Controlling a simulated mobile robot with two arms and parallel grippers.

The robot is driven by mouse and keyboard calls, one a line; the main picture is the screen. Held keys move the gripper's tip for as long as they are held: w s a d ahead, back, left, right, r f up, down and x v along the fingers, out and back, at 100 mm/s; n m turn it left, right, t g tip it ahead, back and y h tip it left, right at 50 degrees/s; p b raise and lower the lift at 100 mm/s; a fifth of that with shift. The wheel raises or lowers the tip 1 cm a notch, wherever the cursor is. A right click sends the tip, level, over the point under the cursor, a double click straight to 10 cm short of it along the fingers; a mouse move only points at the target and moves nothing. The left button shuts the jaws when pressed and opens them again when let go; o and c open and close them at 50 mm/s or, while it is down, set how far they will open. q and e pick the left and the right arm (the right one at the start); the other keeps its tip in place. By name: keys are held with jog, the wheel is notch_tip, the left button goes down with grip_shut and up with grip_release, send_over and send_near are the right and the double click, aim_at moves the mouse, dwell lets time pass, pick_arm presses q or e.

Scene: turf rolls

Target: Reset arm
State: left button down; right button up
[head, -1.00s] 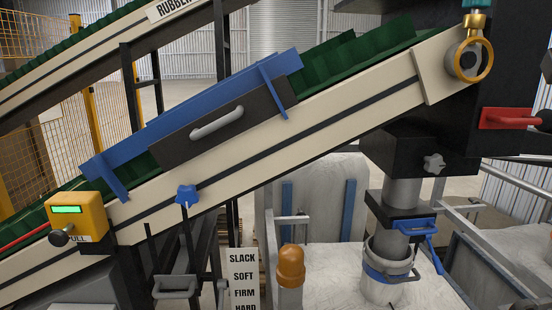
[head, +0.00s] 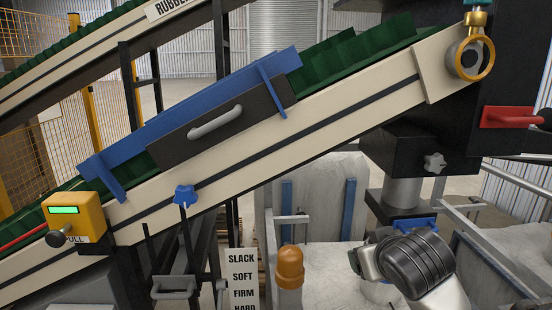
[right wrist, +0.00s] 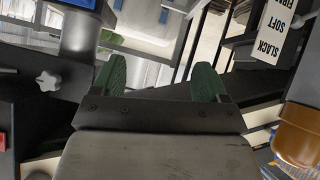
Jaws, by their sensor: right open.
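My right gripper (right wrist: 160,78) shows in the right wrist view, its two green fingers spread apart with nothing between them. In the head view part of my right arm (head: 408,265) stands at the lower right, in front of the white cuff under the grey spout (head: 402,192). It hides most of the cuff and of the blue clamp lever (head: 415,222). The gripper's fingers cannot be made out in the head view. My left gripper is in neither view.
The inclined conveyor (head: 330,118) with a blue guard (head: 200,105) crosses the head view. An orange beacon (head: 290,268) and a SLACK-SOFT-FIRM sign (head: 243,275) stand left of my arm. A red handle (head: 510,117) is at right. A grey star knob (right wrist: 47,80) is left of my fingers.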

jog(key=s+f+g, duration=0.2)
jog(key=s+f, duration=0.3)
jog(key=f, duration=0.4)
jog(key=s+f+g, duration=0.1)
jog(key=s+f, duration=0.5)
jog(key=f, duration=0.2)
jog(key=s+d+f+g, duration=0.1)
jog(key=s+f+g, duration=0.1)
jog(key=s+f, duration=0.5)
jog(key=s+d+f+g, duration=0.1)
jog(key=s+f+g, duration=0.15)
jog(key=s, duration=0.85)
notch_tip(320, 180, down, 28)
jog(key=b, duration=0.3)
jog(key=s+d+f+g+b, duration=0.2)
jog(key=s+d+f, duration=0.1)
jog(key=s+f, duration=1.3)
notch_tip(320, 180, down, 4)
jog(key=shift+s+f+b, duration=0.25)
jog(key=shift+s+b, duration=0.05)
jog(key=shift+s, duration=0.05)
